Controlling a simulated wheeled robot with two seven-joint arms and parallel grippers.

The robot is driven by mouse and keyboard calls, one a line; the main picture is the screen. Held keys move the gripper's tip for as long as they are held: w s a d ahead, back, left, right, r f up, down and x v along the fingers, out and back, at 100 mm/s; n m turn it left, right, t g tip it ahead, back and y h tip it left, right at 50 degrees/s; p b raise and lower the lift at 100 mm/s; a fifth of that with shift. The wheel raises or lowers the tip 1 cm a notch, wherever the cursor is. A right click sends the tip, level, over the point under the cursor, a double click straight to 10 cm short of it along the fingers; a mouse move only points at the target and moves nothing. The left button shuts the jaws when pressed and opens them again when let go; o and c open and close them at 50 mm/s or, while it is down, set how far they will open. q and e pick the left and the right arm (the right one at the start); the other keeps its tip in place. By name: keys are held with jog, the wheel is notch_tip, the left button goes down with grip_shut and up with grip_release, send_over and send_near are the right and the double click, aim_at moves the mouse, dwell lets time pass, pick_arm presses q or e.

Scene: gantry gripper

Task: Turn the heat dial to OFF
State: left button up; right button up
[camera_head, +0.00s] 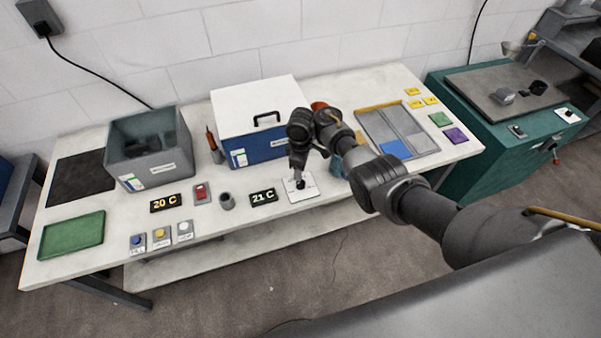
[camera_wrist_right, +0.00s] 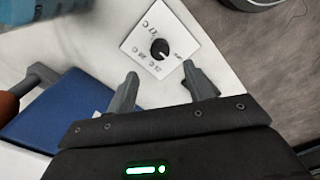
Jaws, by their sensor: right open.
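The heat dial is a black round knob (camera_wrist_right: 159,48) on a white square plate (camera_wrist_right: 178,38) with printed marks, lying on the bench. In the head view the plate (camera_head: 309,193) is at the bench's front middle, with my right gripper (camera_head: 299,176) over it. In the right wrist view the right gripper (camera_wrist_right: 161,82) is open, with its two fingers apart and the dial just beyond the tips, between their lines. The knob's pointer direction is too small to read surely. My left gripper is not in view.
A "21 C" display (camera_head: 263,197) stands left of the dial plate. A blue box with a white lid (camera_head: 252,95) is behind it. A grey bin (camera_head: 170,165), a red switch (camera_head: 201,193) and several buttons lie further left. A sectioned tray (camera_head: 372,122) is to the right.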

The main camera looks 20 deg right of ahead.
notch_tip(320, 180, up, 3)
jog(key=shift+f, duration=0.1)
dwell(0.6)
